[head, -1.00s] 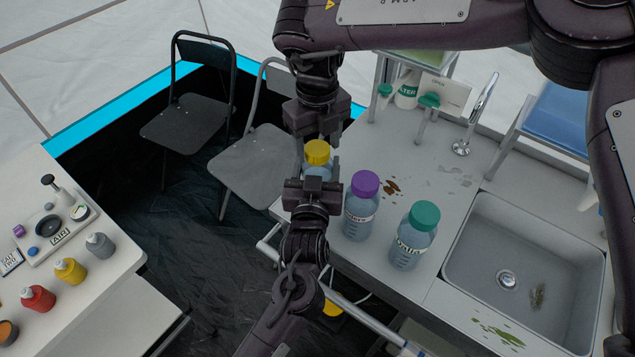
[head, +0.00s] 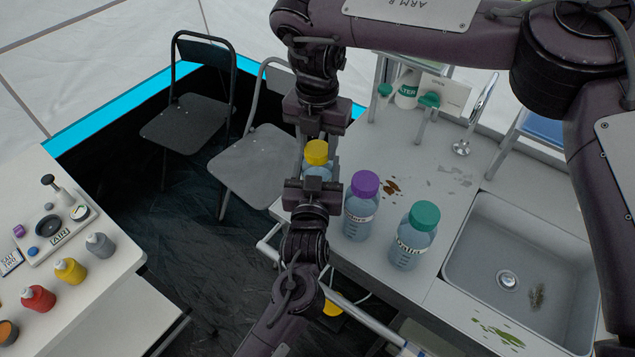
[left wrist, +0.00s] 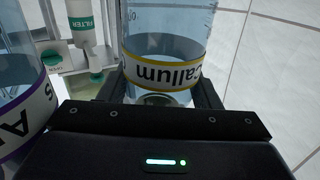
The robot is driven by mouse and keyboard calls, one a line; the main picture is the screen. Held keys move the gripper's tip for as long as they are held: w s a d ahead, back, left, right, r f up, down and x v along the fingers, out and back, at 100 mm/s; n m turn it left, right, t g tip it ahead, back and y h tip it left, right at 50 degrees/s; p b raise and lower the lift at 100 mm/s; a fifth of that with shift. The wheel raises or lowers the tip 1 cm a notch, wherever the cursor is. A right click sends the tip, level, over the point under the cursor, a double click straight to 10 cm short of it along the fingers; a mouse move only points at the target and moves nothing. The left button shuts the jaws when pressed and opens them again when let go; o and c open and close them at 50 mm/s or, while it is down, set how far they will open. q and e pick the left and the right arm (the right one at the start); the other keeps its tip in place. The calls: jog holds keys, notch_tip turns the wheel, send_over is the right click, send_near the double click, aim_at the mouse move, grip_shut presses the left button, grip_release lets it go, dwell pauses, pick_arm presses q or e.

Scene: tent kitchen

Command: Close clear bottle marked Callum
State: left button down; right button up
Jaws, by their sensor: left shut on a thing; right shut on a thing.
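The clear bottle marked Callum (head: 318,171) stands upright at the counter's left end, with a yellow cap (head: 316,153) at its top. Its yellow-edged label (left wrist: 165,75) reads Callum, upside down in the left wrist view. My left gripper (head: 313,180) is shut on the bottle's lower body, and its fingers also show on both sides of the bottle in the left wrist view (left wrist: 160,98). My right gripper (head: 317,142) comes from above and is shut on the yellow cap. How tightly the cap sits on the neck cannot be told.
A purple-capped bottle (head: 360,215) and a teal-capped bottle (head: 412,240) stand close by on the right. A sink (head: 470,275) lies beyond them, and a filter container (head: 407,92) stands behind. Folding chairs (head: 185,125) and a side table (head: 100,285) are to the left.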

jog(key=shift+m, duration=0.5)
jog(key=o, duration=1.1)
jog(key=shift+r, duration=2.3)
jog(key=shift+c, duration=0.5)
